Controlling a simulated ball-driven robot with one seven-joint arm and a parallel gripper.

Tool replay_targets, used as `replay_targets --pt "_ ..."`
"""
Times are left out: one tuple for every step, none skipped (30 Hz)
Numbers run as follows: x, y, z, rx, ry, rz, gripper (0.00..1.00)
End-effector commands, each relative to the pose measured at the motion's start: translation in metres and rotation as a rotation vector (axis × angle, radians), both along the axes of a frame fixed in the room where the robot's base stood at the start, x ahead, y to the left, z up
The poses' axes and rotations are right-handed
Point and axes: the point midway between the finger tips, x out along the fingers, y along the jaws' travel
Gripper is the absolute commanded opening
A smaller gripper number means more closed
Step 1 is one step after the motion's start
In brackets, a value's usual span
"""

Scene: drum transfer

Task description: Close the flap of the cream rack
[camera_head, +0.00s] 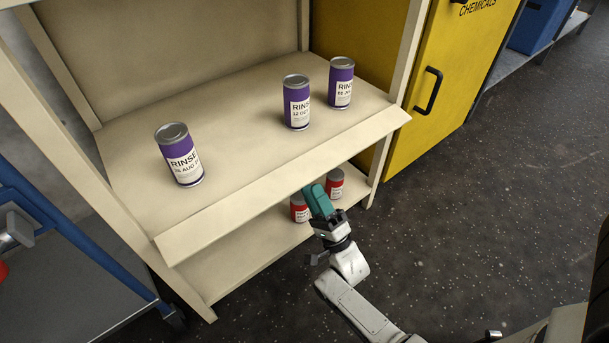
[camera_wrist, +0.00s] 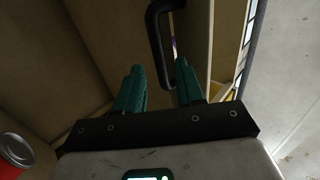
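The cream rack (camera_head: 103,163) stands at the left in the head view. Its flap (camera_head: 280,185) is a long cream strip along the upper shelf's front edge, tilted outward and not upright. My gripper (camera_head: 313,190) is at the flap's lower edge, towards its right half, with teal fingers pointing up at it. In the wrist view my gripper (camera_wrist: 160,75) has its fingers apart. A black bar handle (camera_wrist: 160,42) shows beyond and between the fingertips, against a cream panel. I cannot tell whether the fingers touch it. The head view does not show this handle.
Several purple-labelled cans stand on the upper shelf, one of them at the left (camera_head: 180,155). Red cans (camera_head: 299,208) stand on the lower shelf, close beside my gripper. A yellow cabinet (camera_head: 415,110) adjoins the rack's right side. The speckled floor (camera_head: 480,210) at right is clear.

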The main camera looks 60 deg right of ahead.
Motion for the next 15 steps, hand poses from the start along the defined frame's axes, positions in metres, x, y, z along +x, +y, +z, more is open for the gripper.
replay_targets --pt "0.006 -0.002 0.006 0.0 -0.003 -0.001 0.38" --pt "0.01 -0.003 0.01 0.0 -0.003 -0.001 0.38" --pt "0.014 -0.004 0.015 0.0 -0.003 -0.001 0.38" --pt "0.017 -0.005 0.018 0.0 -0.003 -0.001 0.38" --pt "0.02 -0.006 0.021 -0.001 -0.002 -0.001 0.38" --pt "0.024 -0.007 0.025 -0.001 -0.002 -0.001 0.38" --pt "0.026 -0.008 0.027 -0.001 -0.001 -0.001 0.38" --pt "0.028 -0.008 0.029 -0.001 0.0 -0.001 0.38" --pt "0.03 -0.009 0.032 -0.001 -0.001 -0.001 0.38" --pt "0.032 -0.009 0.033 -0.001 0.0 -0.001 0.38" --pt "0.033 -0.009 0.034 0.0 0.001 -0.001 0.38" --pt "0.034 -0.01 0.036 0.0 0.001 -0.001 0.38" --pt "0.035 -0.01 0.036 0.0 0.001 -0.001 0.38" --pt "0.035 -0.01 0.037 0.0 0.001 -0.001 0.38" --pt "0.036 -0.01 0.037 -0.001 0.001 0.0 0.38"
